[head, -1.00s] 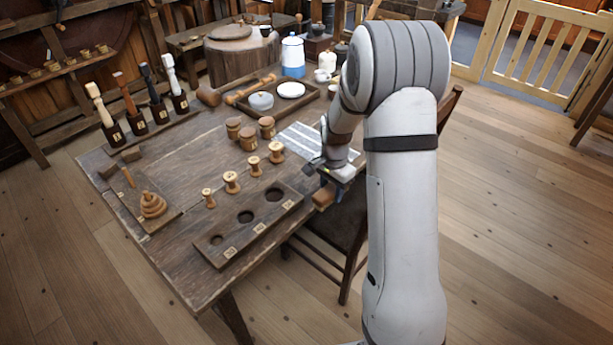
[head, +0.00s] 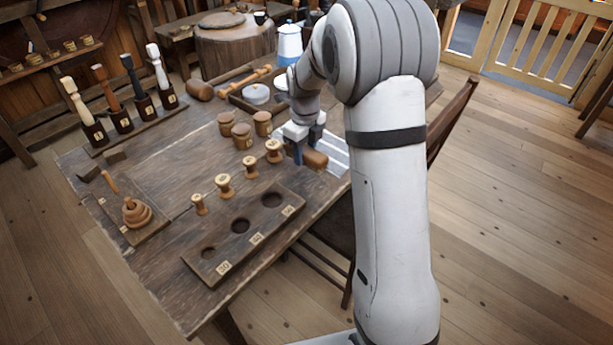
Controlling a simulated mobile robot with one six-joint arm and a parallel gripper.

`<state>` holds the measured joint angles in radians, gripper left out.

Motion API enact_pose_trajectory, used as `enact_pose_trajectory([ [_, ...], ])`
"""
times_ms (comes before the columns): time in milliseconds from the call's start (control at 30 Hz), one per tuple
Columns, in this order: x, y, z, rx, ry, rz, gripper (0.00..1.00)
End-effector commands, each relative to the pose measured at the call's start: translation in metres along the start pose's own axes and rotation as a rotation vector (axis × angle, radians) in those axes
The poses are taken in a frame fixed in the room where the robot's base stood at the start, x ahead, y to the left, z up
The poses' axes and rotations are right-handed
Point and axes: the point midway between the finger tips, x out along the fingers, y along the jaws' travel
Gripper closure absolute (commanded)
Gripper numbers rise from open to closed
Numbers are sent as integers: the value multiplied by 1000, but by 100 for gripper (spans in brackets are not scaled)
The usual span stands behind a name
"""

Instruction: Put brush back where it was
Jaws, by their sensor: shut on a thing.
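My gripper (head: 304,150) is over the right side of the table, pointing down beside the largest spool. It is shut on the brush (head: 316,159), a brown wooden block shape. The brush is at the striped grey and white cloth (head: 335,159). I cannot tell whether it touches the cloth or hangs just above it. My arm and fingers hide part of the brush and part of the cloth, and no bristles can be made out.
Turned spools (head: 223,186) stand behind a dark board with round holes (head: 240,226). Small wooden jars (head: 242,136) stand left of my gripper. A tray (head: 243,103) with white crockery lies behind. A peg with stacked rings (head: 136,213) is at left. A chair (head: 455,110) stands at right.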

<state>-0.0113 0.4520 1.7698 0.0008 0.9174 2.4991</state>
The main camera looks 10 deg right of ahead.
Motion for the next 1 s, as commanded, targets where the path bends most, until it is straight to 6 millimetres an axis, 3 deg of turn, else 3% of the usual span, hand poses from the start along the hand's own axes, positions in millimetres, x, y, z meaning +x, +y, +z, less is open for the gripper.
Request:
enact_pose_trajectory([
  [100, 25, -4, -4, 9, 3, 2, 87],
  [600, 79, -9, -8, 19, 1, 1, 87],
  [967, 84, -10, -8, 21, 0, 0, 87],
  [1000, 82, -10, -8, 21, 0, 0, 59],
])
